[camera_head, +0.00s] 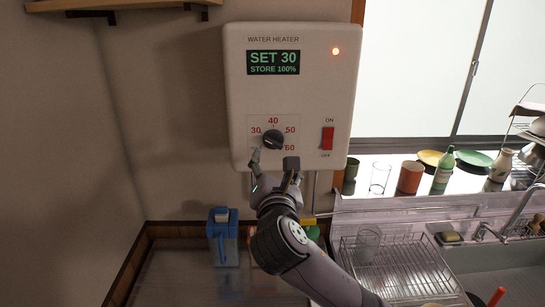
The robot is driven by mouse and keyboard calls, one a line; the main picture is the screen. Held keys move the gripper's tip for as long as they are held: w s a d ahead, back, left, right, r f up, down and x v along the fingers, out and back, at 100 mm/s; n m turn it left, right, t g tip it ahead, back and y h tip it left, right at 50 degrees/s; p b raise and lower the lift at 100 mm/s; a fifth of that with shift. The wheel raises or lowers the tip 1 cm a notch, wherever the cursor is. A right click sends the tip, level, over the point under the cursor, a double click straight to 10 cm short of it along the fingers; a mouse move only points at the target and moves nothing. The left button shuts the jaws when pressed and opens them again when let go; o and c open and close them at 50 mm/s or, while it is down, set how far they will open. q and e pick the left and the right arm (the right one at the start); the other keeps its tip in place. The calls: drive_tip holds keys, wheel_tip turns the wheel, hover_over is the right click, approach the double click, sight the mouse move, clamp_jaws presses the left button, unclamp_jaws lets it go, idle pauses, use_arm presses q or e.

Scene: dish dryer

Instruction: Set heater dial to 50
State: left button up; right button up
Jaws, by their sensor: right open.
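The white water heater (236,70) hangs on the wall. Its green display (273,62) reads "SET 30" and "STORE 100%". The black dial (273,138) sits below it, with marks 30, 40, 50 and 60 around it. A red switch (327,138) is to the right of the dial, between ON and OFF labels. An orange light (335,51) glows at the top right. My right gripper (272,164) is open just below the dial, fingers pointing up at the heater; I cannot tell whether it touches the dial. My left gripper is not in view.
A wire dish rack (400,262) and sink are at the right. Cups, plates and a green bottle (444,166) line the window sill. A wooden shelf (120,4) is at the upper left.

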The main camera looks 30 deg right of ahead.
sight(272, 146)
drive_tip(key=b+x, duration=0.2)
drive_tip(key=x, duration=0.6)
drive_tip(key=shift+b, duration=0.35)
drive_tip(key=shift+w+d, duration=0.25)
drive_tip(key=shift+w, duration=0.3)
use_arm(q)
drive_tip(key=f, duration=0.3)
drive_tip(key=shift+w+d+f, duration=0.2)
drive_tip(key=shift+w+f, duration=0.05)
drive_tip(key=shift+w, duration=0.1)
use_arm(e)
drive_tip(key=shift+c, duration=0.2)
drive_tip(key=c, duration=1.1)
